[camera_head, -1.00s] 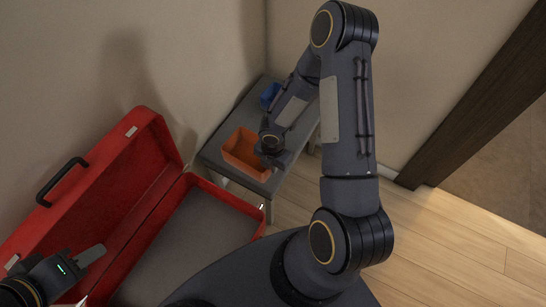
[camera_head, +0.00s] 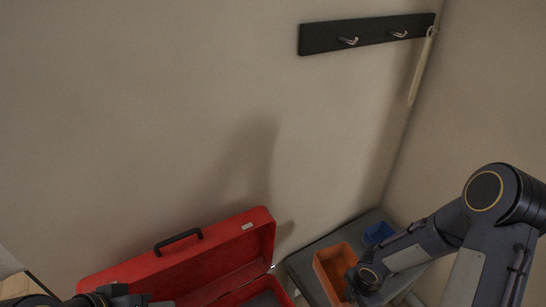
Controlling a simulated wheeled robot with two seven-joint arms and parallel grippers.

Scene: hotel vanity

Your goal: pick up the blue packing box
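The blue packing box (camera_head: 378,233) is small and stands on the far end of the grey bench at the lower right, near the wall corner. My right arm partly covers its near side. My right gripper (camera_head: 356,294) is over the orange box's right side, nearer to me than the blue box and apart from it. Its fingers are mostly hidden, so its opening is unclear. My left gripper (camera_head: 150,301) is at the bottom edge in front of the red case, far left of the blue box. It is partly cut off.
An orange box (camera_head: 334,262) stands on the grey bench (camera_head: 325,240), in front of the blue box. An open red case (camera_head: 215,263) is left of the bench. A black hook rail (camera_head: 367,33) hangs on the wall above, with a pale strap-like object (camera_head: 422,68) at its right end.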

